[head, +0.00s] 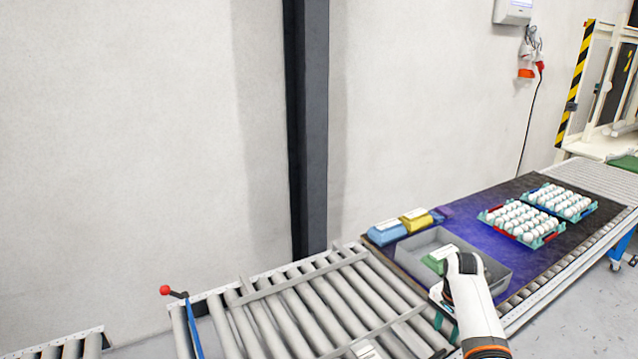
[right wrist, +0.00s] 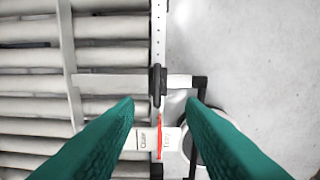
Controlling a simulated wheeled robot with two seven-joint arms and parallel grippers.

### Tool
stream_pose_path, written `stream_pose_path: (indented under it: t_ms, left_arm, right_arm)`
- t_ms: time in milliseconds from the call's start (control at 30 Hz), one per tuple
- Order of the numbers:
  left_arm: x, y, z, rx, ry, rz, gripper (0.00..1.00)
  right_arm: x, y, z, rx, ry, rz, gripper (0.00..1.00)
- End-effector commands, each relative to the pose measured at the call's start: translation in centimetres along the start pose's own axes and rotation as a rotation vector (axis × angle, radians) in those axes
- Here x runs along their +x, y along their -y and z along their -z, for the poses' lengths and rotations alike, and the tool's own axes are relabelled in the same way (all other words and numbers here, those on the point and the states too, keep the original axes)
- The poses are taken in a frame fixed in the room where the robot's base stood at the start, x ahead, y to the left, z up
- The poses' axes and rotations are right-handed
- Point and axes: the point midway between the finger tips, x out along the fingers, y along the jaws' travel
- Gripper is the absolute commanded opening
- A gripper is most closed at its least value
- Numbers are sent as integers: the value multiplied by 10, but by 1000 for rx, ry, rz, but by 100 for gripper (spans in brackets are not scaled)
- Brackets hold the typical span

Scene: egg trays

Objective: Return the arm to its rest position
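My right arm (head: 475,310) reaches in from the bottom right of the head view, over the near side of the grey bin. Its gripper (right wrist: 160,103) shows two teal fingers spread apart in the right wrist view, with nothing held between them. Below them lie the conveyor edge, a black bar and a white label with red and dark marks. My left gripper is not in view.
A grey bin (head: 503,284) stands on the dark mat (head: 470,212) with a green pack (head: 436,260) in it. Blue packs (head: 386,232) and a yellow pack (head: 416,220) lie behind. Two egg trays (head: 548,237) (head: 591,208) sit farther right. The roller conveyor (head: 290,310) at left is largely clear.

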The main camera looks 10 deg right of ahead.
Motion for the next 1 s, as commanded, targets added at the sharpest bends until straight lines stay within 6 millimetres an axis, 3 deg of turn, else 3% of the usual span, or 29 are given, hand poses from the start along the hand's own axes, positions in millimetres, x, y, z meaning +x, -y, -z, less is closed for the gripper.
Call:
stream_pose_path:
  t_ms: [167, 300, 433, 600, 700, 1000]
  left_arm:
    - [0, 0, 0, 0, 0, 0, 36]
    - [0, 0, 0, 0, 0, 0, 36]
    - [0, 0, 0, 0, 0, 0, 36]
    - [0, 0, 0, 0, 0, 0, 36]
    - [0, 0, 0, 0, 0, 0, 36]
    - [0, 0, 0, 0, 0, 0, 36]
  right_arm:
    - [38, 37, 27, -190, 83, 14, 36]
    - [62, 76, 68, -426, 155, 12, 36]
    - [72, 115, 118, -653, 201, -2, 36]
    - [63, 164, 184, -918, 235, -45, 36]
    - [53, 185, 212, -1020, 244, -71, 36]
    - [22, 226, 266, -1214, 260, -139, 36]
